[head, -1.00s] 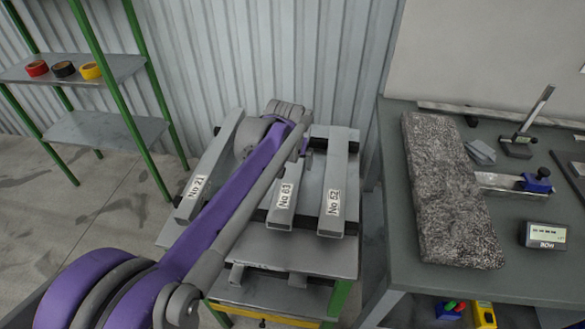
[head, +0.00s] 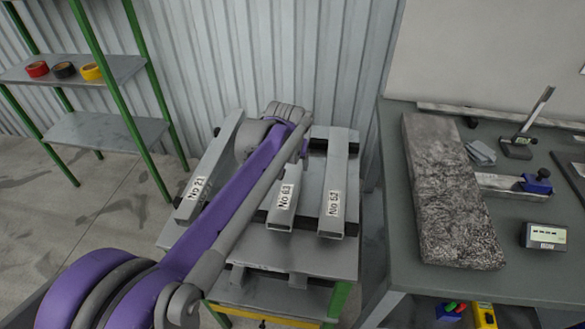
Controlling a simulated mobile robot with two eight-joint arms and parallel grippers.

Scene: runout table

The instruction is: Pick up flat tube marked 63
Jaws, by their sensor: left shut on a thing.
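The flat tube marked 63 (head: 284,210) is a grey rectangular metal tube with a white label near its front end. It lies between the tube marked 21 (head: 211,165) on the left and the tube marked 52 (head: 336,180) on the right. My left gripper (head: 303,148) is at the far part of tube 63 and is shut on it. My forearm covers much of the jaws and the tube's left side. I cannot tell whether the tube is clear of its support. My right gripper is out of view.
The tubes are on a small stand (head: 325,260) with black supports. A grey table (head: 395,240) on the right holds a stone slab (head: 445,190), a digital display (head: 544,236) and measuring tools. A green-framed shelf (head: 100,130) with tape rolls stands at left. A corrugated wall is behind.

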